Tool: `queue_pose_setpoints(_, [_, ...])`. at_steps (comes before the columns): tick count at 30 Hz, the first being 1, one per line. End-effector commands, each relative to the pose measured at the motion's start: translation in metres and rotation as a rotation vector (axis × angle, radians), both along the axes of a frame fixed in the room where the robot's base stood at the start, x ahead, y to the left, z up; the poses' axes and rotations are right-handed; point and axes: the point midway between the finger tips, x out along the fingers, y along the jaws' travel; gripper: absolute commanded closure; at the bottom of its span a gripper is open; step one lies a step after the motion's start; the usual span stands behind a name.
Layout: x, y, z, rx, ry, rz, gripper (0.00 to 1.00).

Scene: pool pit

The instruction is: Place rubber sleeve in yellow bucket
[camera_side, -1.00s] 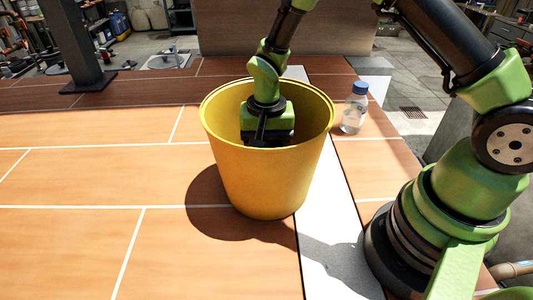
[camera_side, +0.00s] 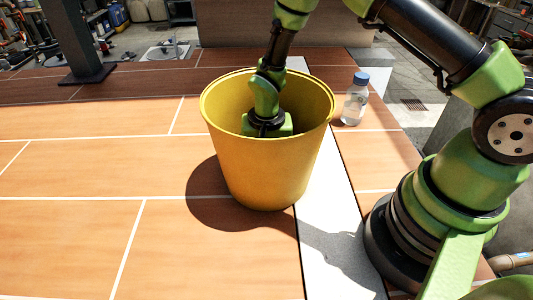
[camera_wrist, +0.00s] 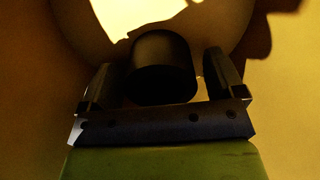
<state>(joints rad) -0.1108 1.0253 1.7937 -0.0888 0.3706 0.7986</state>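The yellow bucket (camera_side: 262,165) stands upright on the tiled deck in the side view. My gripper is down inside it, and the near wall hides its fingers in that view. In the wrist view, my gripper (camera_wrist: 162,75) has its two dark fingers spread. The rubber sleeve (camera_wrist: 162,65), a black cylinder, is between the fingers. A narrow light gap shows beside it, so the fingers look apart from it. Whether the sleeve rests on the bucket's floor cannot be told. The bucket's lit inside surrounds everything in the wrist view.
A clear bottle with a blue cap (camera_side: 355,98) stands just right of the bucket. A dark post (camera_side: 85,45) rises at the back left. The deck left of the bucket (camera_side: 90,230) is clear.

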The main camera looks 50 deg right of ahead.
Motion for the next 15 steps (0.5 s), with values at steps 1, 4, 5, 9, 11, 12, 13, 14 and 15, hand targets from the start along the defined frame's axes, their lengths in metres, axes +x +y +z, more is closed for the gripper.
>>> queue_pose_setpoints(1, [0.000, 0.000, 0.000, 0.000, 0.000, 0.000, 0.12])
queue_pose_setpoints(4, [0.000, 0.000, 0.002, 0.001, -0.001, 0.000, 0.12])
queue_pose_setpoints(5, [0.000, 0.000, 0.003, 0.000, -0.001, 0.000, 0.12])
queue_pose_setpoints(9, [0.001, 0.000, 0.019, 0.000, -0.003, 0.000, 0.12])
queue_pose_setpoints(11, [0.001, 0.000, 0.031, 0.001, -0.005, 0.000, 0.12])
queue_pose_setpoints(12, [0.001, 0.000, 0.040, 0.000, -0.006, 0.000, 0.12])
queue_pose_setpoints(13, [0.001, 0.000, 0.047, 0.001, -0.006, 0.000, 0.12])
queue_pose_setpoints(14, [0.001, 0.000, 0.054, 0.000, -0.007, 0.000, 0.12])
queue_pose_setpoints(15, [0.001, 0.000, 0.063, 0.000, -0.006, -0.001, 0.12])
